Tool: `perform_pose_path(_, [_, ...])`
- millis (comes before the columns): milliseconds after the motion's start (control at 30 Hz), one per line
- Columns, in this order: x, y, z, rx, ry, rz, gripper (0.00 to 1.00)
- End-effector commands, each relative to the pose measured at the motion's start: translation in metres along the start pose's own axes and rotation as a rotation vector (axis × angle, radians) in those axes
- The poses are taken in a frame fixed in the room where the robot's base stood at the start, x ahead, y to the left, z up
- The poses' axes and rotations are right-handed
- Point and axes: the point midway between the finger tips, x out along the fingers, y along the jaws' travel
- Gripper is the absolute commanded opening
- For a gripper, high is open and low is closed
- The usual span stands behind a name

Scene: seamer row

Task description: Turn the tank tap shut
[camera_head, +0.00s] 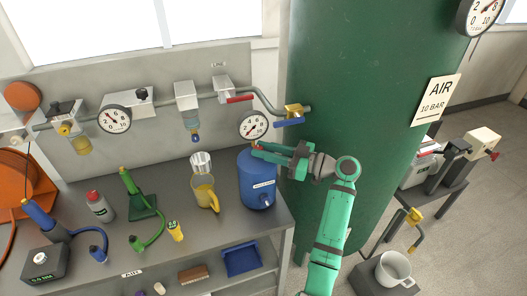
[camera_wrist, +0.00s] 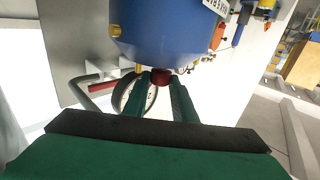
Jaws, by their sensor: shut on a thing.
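The green air tank (camera_head: 345,90) has a brass tap (camera_head: 293,110) with a blue lever (camera_head: 290,122), where the pipe enters it. The lever lies roughly along the short pipe stub. My gripper (camera_head: 258,149) is below and left of this tap, at the top of a blue canister (camera_head: 258,185). In the wrist view my gripper (camera_wrist: 160,88) is shut on a small red knob (camera_wrist: 160,76) at the end of the blue canister (camera_wrist: 175,35). The fingers are apart from the tap's lever.
A gauge (camera_head: 253,126) hangs just behind the gripper. A red-levered valve (camera_head: 238,98) is on the same pipe. The tank wall is close on the right.

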Motion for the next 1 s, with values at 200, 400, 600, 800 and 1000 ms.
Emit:
perform_pose_path(200, [0.0023,0.0025,0.0012,0.004,-0.003,-0.141,0.02])
perform_pose_path(400, [0.0026,0.0036,0.002,0.004,-0.004,-0.225,0.02])
perform_pose_path(600, [0.0031,0.0043,0.003,0.005,-0.005,-0.27,0.02])
perform_pose_path(800, [0.0035,0.0044,0.0034,0.005,-0.006,-0.287,0.02])
perform_pose_path(1000, [0.0038,0.0044,0.004,0.005,-0.007,-0.287,0.02])
